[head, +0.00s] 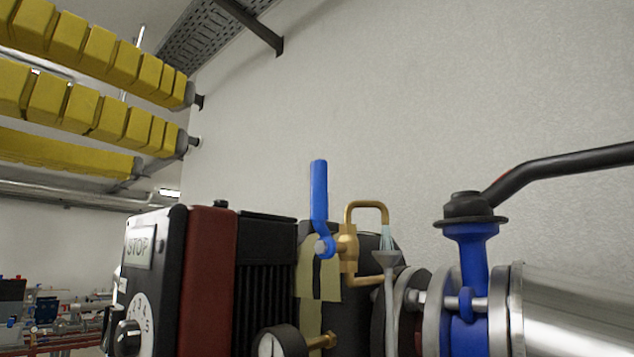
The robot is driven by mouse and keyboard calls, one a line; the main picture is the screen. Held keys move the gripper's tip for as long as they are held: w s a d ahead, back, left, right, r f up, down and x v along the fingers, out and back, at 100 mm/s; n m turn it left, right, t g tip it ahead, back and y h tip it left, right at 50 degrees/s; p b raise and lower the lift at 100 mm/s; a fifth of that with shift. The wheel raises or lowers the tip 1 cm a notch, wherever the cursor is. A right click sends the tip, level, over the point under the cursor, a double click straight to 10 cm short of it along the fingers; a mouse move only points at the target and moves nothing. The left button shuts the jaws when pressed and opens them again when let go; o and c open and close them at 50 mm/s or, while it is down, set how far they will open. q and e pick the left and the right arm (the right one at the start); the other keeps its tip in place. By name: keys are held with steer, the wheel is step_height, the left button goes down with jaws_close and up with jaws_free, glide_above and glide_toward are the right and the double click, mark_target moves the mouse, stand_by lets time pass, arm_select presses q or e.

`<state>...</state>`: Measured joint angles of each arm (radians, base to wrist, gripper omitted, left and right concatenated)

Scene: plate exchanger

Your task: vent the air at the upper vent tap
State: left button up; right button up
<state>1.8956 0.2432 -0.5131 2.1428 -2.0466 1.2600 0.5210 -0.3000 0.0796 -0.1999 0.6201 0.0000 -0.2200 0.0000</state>
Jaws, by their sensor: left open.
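The vent tap (346,247) is a brass body with a blue lever (319,195) that stands upright on its left side. A bent brass pipe (366,206) rises from it and turns down on the right. Below the pipe's mouth, a pale bluish, translucent streak (386,239) reaches down to a small grey funnel (386,259) on a thin drain pipe. It looks like a stream of liquid or spray. I see neither of my grippers in the head view, and nothing visibly touches the lever.
A black and red control box (207,270) marked STOP stands left of the tap. A pressure gauge (279,342) is below. A blue valve (470,250) with a long black handle (570,165) stands at right. Yellow-clad pipes (85,50) run upper left. The space above the tap is clear.

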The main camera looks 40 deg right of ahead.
mark_target(313, 182)
arm_select(q)
steer(key=d, duration=1.1)
steer(key=w+d, duration=0.1)
steer(key=d, duration=0.5)
steer(key=shift+w+d, duration=0.1)
steer(key=shift+d, duration=0.05)
steer(key=shift+o, duration=0.2)
jaws_close()
